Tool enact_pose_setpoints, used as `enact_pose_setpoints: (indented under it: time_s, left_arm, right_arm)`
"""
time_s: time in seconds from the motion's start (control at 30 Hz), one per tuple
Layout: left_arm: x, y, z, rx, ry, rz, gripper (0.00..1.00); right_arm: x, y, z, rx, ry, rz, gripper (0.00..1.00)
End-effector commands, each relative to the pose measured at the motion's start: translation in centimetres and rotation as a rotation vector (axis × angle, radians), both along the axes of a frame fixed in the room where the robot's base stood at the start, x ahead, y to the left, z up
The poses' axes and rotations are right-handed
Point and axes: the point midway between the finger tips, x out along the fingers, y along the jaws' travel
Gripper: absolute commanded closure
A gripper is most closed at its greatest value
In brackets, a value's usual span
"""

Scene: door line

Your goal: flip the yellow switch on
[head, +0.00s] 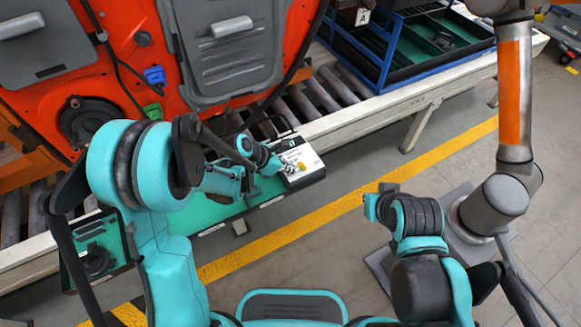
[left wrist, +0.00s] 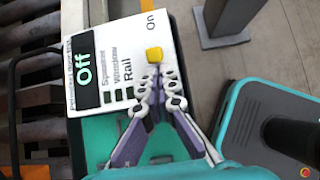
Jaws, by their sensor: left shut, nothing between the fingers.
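The yellow switch (left wrist: 154,54) is a small knob on the white top of a control box (left wrist: 105,30), near its right edge. The box's dark display reads "Off", and "On" is printed beside the switch. In the head view the box (head: 310,178) stands at the end of a green shelf. My left gripper (left wrist: 154,74) is shut and empty, its fingertips right at the near side of the switch; I cannot tell whether they touch. It also shows over the box in the head view (head: 288,168). My right gripper (head: 372,204) is away to the right, its jaws unclear.
An orange door (head: 130,50) with grey panels stands on the roller conveyor (head: 325,95) behind the box. A blue rack (head: 385,45) is at the back right. A grey robot arm (head: 514,110) stands at the right. The floor with its yellow line (head: 345,203) is clear between.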

Motion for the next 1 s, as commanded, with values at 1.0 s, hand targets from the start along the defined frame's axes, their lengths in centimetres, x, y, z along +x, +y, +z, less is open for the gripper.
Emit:
enact_pose_setpoints:
  time_s: [1.0]
  left_arm:
    - [0.4,-0.8,1.0,0.271,0.155,-0.003,1.0]
  right_arm:
    - [0.0,0.0,2.8,0.0,0.0,0.0,1.0]
